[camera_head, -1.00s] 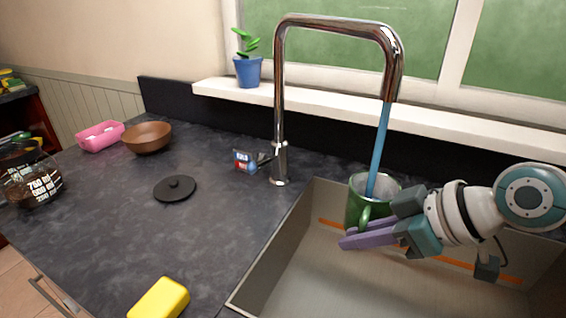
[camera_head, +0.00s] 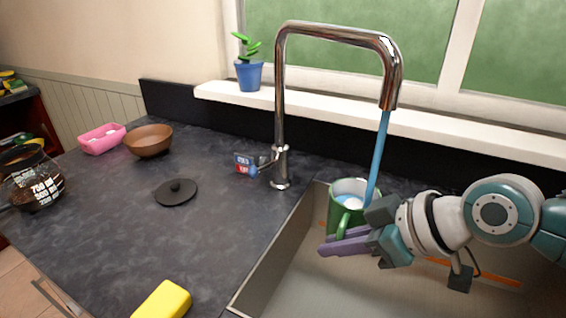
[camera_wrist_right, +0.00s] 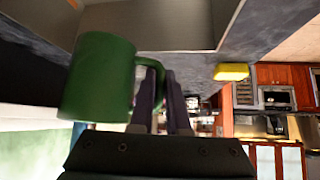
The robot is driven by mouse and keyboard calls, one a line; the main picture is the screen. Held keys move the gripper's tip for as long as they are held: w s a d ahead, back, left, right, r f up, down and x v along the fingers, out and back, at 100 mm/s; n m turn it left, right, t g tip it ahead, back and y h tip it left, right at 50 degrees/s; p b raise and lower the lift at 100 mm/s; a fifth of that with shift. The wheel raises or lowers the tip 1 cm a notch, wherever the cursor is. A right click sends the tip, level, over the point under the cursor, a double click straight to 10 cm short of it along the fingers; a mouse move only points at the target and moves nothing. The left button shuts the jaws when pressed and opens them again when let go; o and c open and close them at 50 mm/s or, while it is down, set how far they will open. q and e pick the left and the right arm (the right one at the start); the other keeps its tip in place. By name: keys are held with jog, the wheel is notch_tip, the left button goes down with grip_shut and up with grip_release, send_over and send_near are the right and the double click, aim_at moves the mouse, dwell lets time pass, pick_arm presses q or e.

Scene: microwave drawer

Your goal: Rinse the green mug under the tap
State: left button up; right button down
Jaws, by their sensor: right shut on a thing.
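The green mug (camera_head: 341,222) is held roughly upright over the sink (camera_head: 300,275), with its open top facing up. My right gripper (camera_head: 338,240) is shut on the mug's handle, its purple fingers below the rim on the near side. In the right wrist view the mug (camera_wrist_right: 97,80) is left of the fingers (camera_wrist_right: 160,100). The curved chrome tap (camera_head: 281,110) is running. Its blue water stream (camera_head: 379,150) comes down at the right part of the mug's rim. Something pale shows inside the mug. My left gripper is not in view.
A yellow sponge (camera_head: 162,301) lies on the counter left of the sink. A black lid (camera_head: 175,193), brown bowl (camera_head: 148,140), pink dish (camera_head: 102,138) and glass jar (camera_head: 38,188) stand farther left. A potted plant (camera_head: 248,75) is on the sill.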

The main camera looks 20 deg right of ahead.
jog(key=shift+s+a+r+p, duration=0.1)
jog(key=shift+a+p, duration=0.45)
jog(key=shift+a, duration=0.75)
jog(key=shift+s+a+p, duration=0.1)
jog(key=shift+a+p, duration=0.45)
jog(key=shift+a, duration=0.75)
jog(key=a+r+p, duration=0.4)
jog(key=a+p, duration=0.1)
jog(key=shift+s+p, duration=0.2)
jog(key=shift+p, duration=0.15)
